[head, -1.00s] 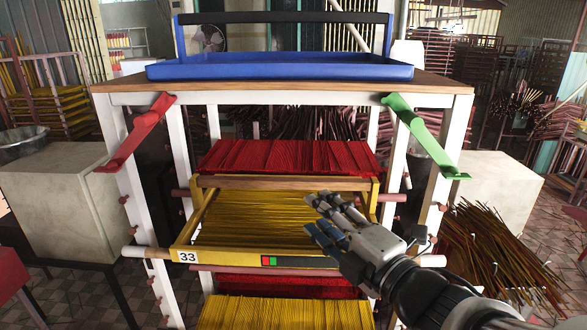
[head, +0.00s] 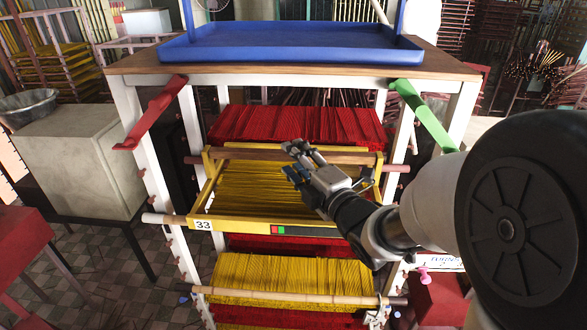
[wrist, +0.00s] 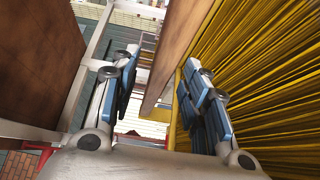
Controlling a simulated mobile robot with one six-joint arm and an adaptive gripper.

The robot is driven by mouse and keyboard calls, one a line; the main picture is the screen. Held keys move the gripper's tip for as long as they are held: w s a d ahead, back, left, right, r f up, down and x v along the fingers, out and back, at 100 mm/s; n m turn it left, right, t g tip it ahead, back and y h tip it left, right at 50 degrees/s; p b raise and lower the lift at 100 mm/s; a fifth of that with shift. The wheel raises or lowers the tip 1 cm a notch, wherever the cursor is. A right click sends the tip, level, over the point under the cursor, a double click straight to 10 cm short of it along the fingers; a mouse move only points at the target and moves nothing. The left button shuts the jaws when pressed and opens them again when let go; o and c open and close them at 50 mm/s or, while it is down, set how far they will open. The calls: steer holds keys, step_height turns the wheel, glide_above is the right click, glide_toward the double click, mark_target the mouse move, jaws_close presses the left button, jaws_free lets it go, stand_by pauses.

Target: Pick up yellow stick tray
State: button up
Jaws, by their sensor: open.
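The yellow stick tray (head: 310,230) has a yellow frame, a white "33" label at its front left and a red-green mark. It sits level in the rack, filled with yellow sticks (head: 250,187). My gripper (head: 292,160) is over the tray's right half, near its back bar, and covers part of the sticks. In the wrist view my gripper (wrist: 160,85) is open, with a wooden bar (wrist: 182,50) running between the spread fingers. The sticks (wrist: 262,65) fill the right side there, behind the right finger. I cannot tell whether any finger touches the tray.
The white rack (head: 157,180) has a wooden top with a blue tray (head: 290,58) on it. Red sticks (head: 300,124) lie behind, and more yellow sticks (head: 290,278) lie below. A red bracket (head: 150,115) and a green bracket (head: 422,115) stick out from the rack's posts.

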steer(key=x, duration=0.2)
steer(key=shift+w+a, duration=0.15)
steer(key=shift+w, duration=0.1)
steer(key=shift+c, duration=0.6)
jaws_close()
